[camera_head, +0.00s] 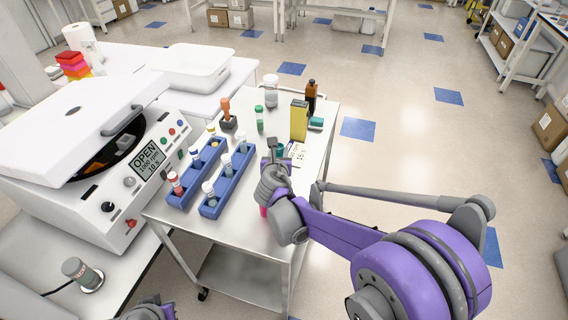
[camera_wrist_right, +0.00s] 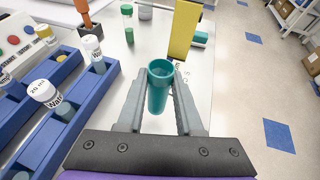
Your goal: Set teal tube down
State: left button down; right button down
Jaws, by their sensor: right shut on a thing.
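The teal tube (camera_wrist_right: 158,88) is upright between the fingers of my right gripper (camera_wrist_right: 160,100) in the right wrist view. The gripper is shut on it, and the tube's open round top faces the camera. In the head view my right gripper (camera_head: 272,165) is over the right side of the steel cart (camera_head: 245,228), to the right of the blue racks. There the tube is mostly hidden by the gripper. I cannot tell whether its bottom touches the cart top. Only a piece of my left arm shows at the bottom edge; its jaws are out of sight.
Two blue racks (camera_head: 212,206) with several capped tubes stand left of the gripper. A yellow box (camera_head: 299,120), a brown bottle (camera_head: 311,97), a green-capped tube (camera_head: 259,119) and a clear jar (camera_head: 271,91) stand farther back. The open centrifuge (camera_head: 110,195) is left of the cart.

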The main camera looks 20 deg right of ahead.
jog(key=shift+f, duration=2.95)
jog(key=shift+f, duration=0.15)
jog(key=c, duration=0.6)
grip_release()
jog(key=shift+o, duration=0.2)
